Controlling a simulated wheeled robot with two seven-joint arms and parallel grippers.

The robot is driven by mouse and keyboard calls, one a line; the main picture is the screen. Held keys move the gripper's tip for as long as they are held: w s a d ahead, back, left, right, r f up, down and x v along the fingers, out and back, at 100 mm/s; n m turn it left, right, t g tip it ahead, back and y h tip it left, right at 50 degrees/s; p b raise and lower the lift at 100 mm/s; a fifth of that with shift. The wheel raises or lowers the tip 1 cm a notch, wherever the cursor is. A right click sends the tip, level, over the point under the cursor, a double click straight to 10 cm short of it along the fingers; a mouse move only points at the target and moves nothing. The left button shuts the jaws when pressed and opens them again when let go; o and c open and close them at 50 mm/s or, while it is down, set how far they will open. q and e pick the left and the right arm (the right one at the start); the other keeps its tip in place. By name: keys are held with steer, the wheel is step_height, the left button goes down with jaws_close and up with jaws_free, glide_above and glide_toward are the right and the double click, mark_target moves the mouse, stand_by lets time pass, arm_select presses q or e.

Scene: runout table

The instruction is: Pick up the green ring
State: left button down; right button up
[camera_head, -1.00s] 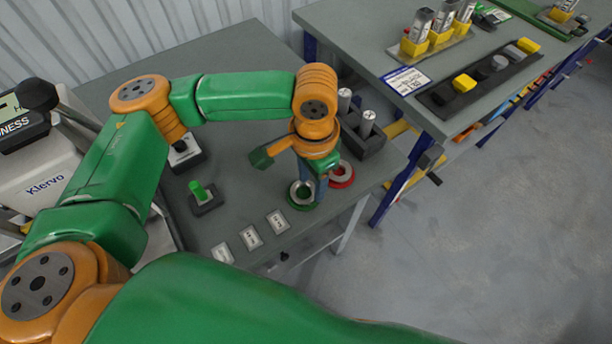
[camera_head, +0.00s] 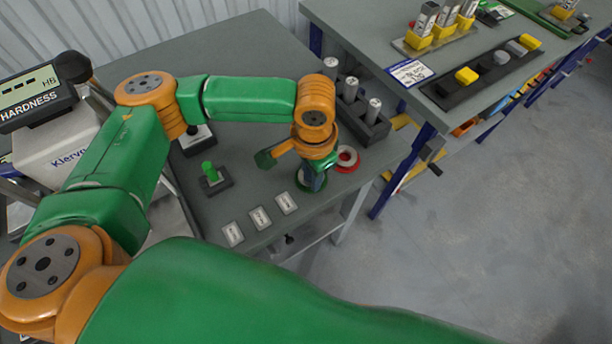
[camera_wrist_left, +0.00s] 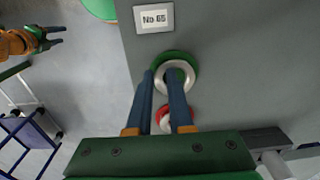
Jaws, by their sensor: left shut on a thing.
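The green ring (camera_head: 302,179) lies flat near the front edge of the grey table, partly hidden by my left gripper (camera_head: 316,184) in the head view. In the left wrist view the ring (camera_wrist_left: 188,58) shows a green outer band around a grey inner band. My left gripper (camera_wrist_left: 161,74) points down and is shut on the ring's side wall, one finger inside the hole and one outside. I see no clear gap between ring and table. My right gripper (camera_wrist_left: 58,35) is open and empty, off the table's side in the left wrist view.
A red ring (camera_head: 347,159) lies close behind the green one. Beyond it stands a dark holder (camera_head: 362,122) with grey cylinders. Several white label cards (camera_head: 260,218) lie along the front edge. A green peg (camera_head: 209,172) on a dark base stands left.

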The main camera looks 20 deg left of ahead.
arm_select(q)
steer(key=shift+s+d+f, duration=0.1)
steer(key=shift+s+f, duration=0.25)
steer(key=shift+f, duration=0.1)
arm_select(e)
steer(key=shift+f, duration=0.2)
arm_select(q)
steer(key=shift+w+r, duration=0.2)
steer(key=shift+r, duration=0.05)
steer(key=r, duration=0.1)
steer(key=d+r, duration=0.1)
steer(key=w+r, duration=0.1)
steer(key=shift+d+g, duration=0.3)
steer(key=shift+d, duration=0.05)
steer(key=s+d+r+b, duration=0.1)
steer(key=s+d+r, duration=0.8)
steer(key=shift+d+r, duration=0.2)
steer(key=shift+d, duration=0.15)
arm_select(e)
steer(key=shift+w+d+f, duration=0.15)
steer(key=shift+f, duration=0.3)
steer(key=shift+w+d+f, duration=0.1)
steer(key=shift+f, duration=0.3)
arm_select(q)
steer(key=c, duration=1.4)
jaws_free()
steer(key=o, duration=1.1)
steer(key=shift+w, duration=0.1)
